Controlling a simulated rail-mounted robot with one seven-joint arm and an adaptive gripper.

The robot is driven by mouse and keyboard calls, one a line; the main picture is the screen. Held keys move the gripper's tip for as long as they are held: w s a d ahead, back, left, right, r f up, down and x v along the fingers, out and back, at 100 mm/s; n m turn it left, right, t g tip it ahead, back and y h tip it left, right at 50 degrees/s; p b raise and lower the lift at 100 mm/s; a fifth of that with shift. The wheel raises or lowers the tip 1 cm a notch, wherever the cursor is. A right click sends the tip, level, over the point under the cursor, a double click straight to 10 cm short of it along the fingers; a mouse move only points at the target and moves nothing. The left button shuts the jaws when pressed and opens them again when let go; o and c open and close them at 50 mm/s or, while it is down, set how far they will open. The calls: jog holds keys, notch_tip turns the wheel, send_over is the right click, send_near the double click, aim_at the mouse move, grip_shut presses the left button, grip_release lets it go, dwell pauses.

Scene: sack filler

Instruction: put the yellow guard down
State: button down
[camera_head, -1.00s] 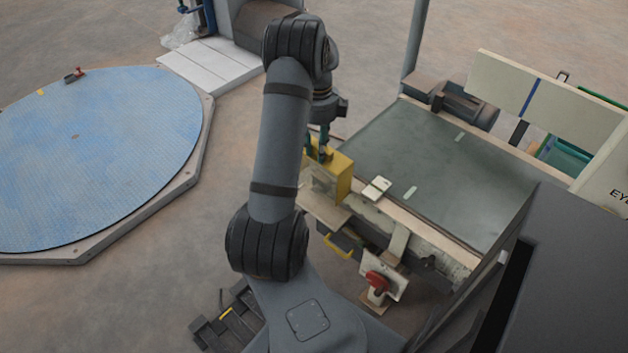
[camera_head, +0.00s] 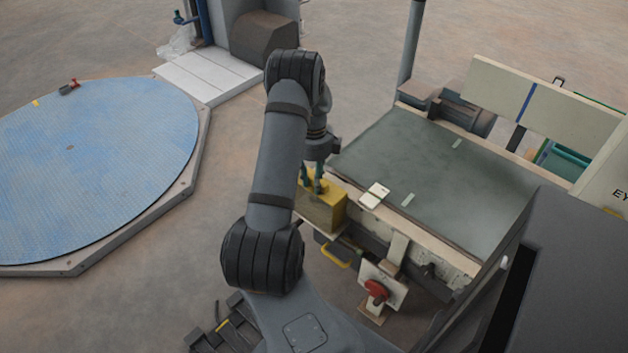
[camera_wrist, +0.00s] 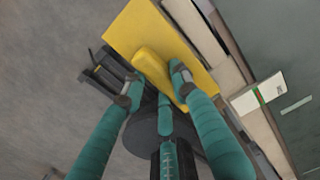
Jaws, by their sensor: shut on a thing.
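The yellow guard (camera_head: 326,212) is a box-like yellow piece beside the left edge of the green-topped bench (camera_head: 430,180). My gripper (camera_head: 312,187) is above it, with its fingers down on its top. In the wrist view, the teal fingers of my gripper (camera_wrist: 157,84) stand on either side of a raised yellow ridge on the guard (camera_wrist: 188,48) and grip it. My arm hides part of the guard's left side in the head view. I cannot tell whether the guard's underside touches anything.
A white box (camera_head: 374,195) lies on the bench edge, right of the guard. A red knob (camera_head: 376,289) on a bracket is below. A blue turntable (camera_head: 90,170) is at the left, with open floor (camera_head: 225,150) between. A dark cabinet (camera_head: 550,270) stands at the right.

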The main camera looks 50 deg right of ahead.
jog(key=c, duration=1.4)
grip_release()
jog(key=shift+f, duration=0.1)
jog(key=shift+o, duration=0.2)
notch_tip(320, 180, up, 12)
jog(key=p, duration=0.2)
notch_tip(320, 180, down, 12)
jog(key=shift+a+f+b, duration=0.1)
jog(key=shift+f+b, duration=0.05)
jog(key=shift+b, duration=0.85)
notch_tip(320, 180, up, 5)
jog(key=shift+f+p, duration=0.2)
jog(key=shift+p, duration=0.35)
jog(key=shift+r, duration=0.8)
